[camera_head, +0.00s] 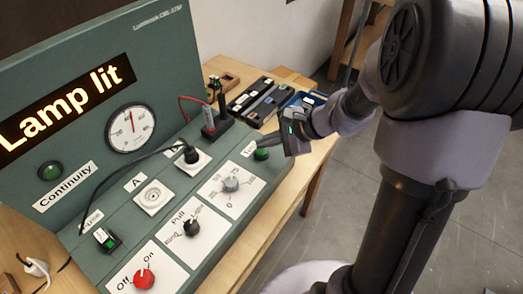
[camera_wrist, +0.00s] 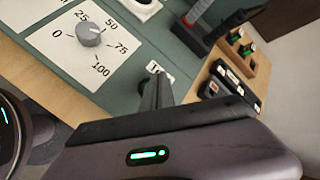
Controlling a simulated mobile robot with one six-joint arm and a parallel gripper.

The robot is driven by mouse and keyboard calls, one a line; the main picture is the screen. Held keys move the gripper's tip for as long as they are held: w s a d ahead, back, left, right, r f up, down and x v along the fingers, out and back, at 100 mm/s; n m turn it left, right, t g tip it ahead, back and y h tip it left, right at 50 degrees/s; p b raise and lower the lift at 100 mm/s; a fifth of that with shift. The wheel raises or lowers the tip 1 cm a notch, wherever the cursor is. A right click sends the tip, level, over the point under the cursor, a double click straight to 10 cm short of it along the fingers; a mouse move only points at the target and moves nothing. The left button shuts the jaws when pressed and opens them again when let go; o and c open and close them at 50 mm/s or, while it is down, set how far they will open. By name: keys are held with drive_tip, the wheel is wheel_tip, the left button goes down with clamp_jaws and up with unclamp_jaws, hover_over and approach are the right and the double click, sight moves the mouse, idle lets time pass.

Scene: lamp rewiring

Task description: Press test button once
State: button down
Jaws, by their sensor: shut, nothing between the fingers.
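The green test button (camera_head: 261,153) sits on the right part of the sloped green panel, beside a partly covered label (camera_head: 249,147). My gripper (camera_head: 284,146) is shut and empty, with its tips close to the button on its right side. I cannot tell whether they touch it. In the wrist view the shut fingers (camera_wrist: 156,92) point at the panel beside the white label (camera_wrist: 158,69), and the button is hidden behind them. The display (camera_head: 65,105) reads "Lamp lit" in glowing letters.
The panel also bears a grey dial (camera_head: 231,184), a black knob (camera_head: 192,228), a red knob (camera_head: 144,278), a black plug (camera_head: 190,153) and a gauge (camera_head: 130,127). Red and black probes (camera_head: 212,121) stand behind the button. A black parts tray (camera_head: 256,101) lies on the wooden table (camera_head: 262,228).

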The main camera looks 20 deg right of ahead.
sight(265, 153)
idle(0.3)
drive_tip(key=shift+f+b, duration=0.45)
drive_tip(key=shift+b, duration=0.15)
drive_tip(key=shift+f+b, duration=0.35)
drive_tip(key=shift+b, duration=0.1)
idle(0.4)
drive_tip(key=shift+r, duration=0.15)
drive_tip(key=shift+r+p, duration=0.6)
drive_tip(key=shift+r, duration=0.05)
wheel_tip(265, 153, up, 5)
drive_tip(key=p, duration=0.4)
drive_tip(key=shift+r, duration=0.1)
idle(0.5)
